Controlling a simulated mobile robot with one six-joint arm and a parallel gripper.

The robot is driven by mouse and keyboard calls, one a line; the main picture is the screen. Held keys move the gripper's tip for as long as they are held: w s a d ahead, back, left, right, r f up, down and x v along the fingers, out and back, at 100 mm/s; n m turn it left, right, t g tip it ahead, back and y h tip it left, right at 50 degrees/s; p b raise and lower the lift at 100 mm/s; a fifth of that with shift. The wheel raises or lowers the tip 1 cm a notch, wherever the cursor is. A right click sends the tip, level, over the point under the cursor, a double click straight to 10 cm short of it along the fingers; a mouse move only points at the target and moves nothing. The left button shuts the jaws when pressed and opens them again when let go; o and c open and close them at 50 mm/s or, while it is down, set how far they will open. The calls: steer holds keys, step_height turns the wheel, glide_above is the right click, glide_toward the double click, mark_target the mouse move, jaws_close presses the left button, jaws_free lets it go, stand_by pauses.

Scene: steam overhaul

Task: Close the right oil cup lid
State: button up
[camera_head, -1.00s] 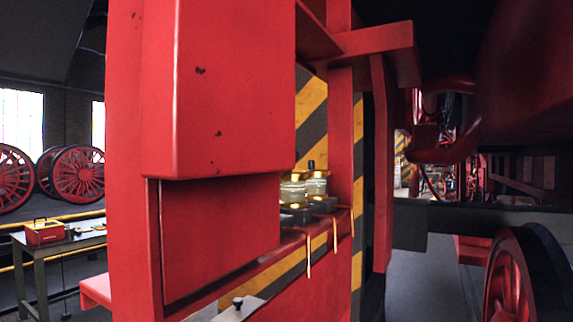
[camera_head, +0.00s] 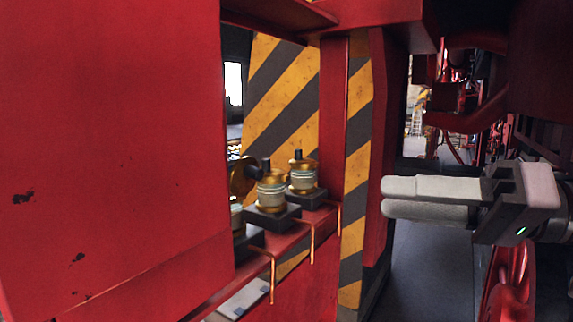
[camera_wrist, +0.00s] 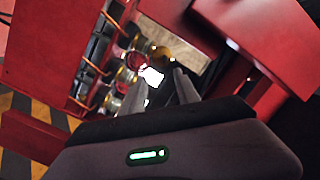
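Oil cups with glass bands and brass tops stand in a row on a red ledge in the head view. The far right cup (camera_head: 303,178) and the middle cup (camera_head: 271,193) each appear capped, with a dark knob above. A round brass lid (camera_head: 242,177) stands tilted up at the left, above a nearest cup (camera_head: 237,216) mostly hidden by the red panel. My gripper (camera_head: 384,199) is right of the cups, pointing left and touching nothing. Its fingers (camera_wrist: 160,88) look apart and empty in the wrist view, where a brass round part (camera_wrist: 160,53) shows beyond them.
A large red panel (camera_head: 110,130) fills the left and hides part of the row. A red post (camera_head: 333,120) and a striped yellow-black panel (camera_head: 352,200) stand between cups and gripper. A red wheel (camera_head: 508,285) is below the arm. Thin brass pipes (camera_head: 312,240) hang from the ledge.

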mark_target(261, 174)
steer(key=x, duration=0.5)
steer(key=r+p+x, duration=0.1)
steer(key=x, duration=0.5)
steer(key=p+x, duration=0.1)
steer(key=x, duration=0.5)
steer(key=shift+w+a+r, duration=0.15)
steer(key=shift+r, duration=0.2)
jaws_close()
